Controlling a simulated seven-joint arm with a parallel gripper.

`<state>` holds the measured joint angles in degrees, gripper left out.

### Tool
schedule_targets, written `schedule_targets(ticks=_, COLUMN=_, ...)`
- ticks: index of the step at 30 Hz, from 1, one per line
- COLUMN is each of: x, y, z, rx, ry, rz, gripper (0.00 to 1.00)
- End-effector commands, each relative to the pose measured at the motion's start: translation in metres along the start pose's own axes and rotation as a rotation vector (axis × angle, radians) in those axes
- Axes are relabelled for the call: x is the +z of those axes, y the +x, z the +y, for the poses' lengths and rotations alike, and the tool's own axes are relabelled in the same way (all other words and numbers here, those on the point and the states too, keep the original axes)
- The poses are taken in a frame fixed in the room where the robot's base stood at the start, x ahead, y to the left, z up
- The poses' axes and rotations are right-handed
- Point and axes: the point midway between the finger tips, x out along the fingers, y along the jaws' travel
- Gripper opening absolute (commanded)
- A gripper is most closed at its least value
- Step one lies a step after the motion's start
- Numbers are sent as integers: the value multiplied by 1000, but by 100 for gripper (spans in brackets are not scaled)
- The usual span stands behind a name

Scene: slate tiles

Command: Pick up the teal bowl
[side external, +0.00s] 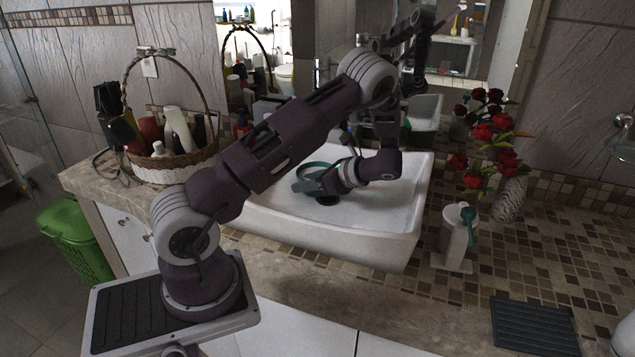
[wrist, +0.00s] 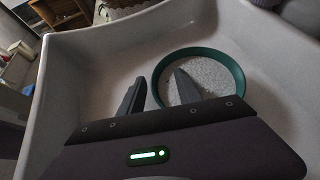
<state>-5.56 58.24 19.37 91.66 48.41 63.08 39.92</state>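The teal bowl (wrist: 238,74) lies in the white basin, with a dark teal rim and a speckled pale inside in the wrist view. In the side view the bowl (side external: 304,170) is partly hidden by my gripper (side external: 325,188). My gripper (wrist: 160,77) is open, its two fingers apart. In the wrist view the right finger overlaps the bowl's inside and the left finger is outside, left of its rim. The near wall appears between them, partly hidden. I cannot tell whether either finger touches it.
The basin (side external: 318,237) has raised walls around the bowl and gripper. A basket (side external: 172,168) with bottles stands left. A soap dispenser (side external: 456,238) and a vase with red flowers (side external: 508,199) stand right. The basin floor right of my gripper is clear.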

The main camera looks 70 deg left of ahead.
Motion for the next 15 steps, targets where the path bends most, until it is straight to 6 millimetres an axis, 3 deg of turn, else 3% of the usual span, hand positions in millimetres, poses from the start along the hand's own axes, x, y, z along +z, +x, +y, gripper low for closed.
schedule_targets(ticks=3, x=0, y=0, z=0, rx=0, ry=0, rz=0, gripper=36)
schedule_targets(ticks=9, x=0, y=-1, z=0, rx=0, ry=0, rz=0, gripper=0)
schedule_targets(ticks=15, x=0, y=-1, z=0, rx=0, ry=0, rz=0, gripper=0)
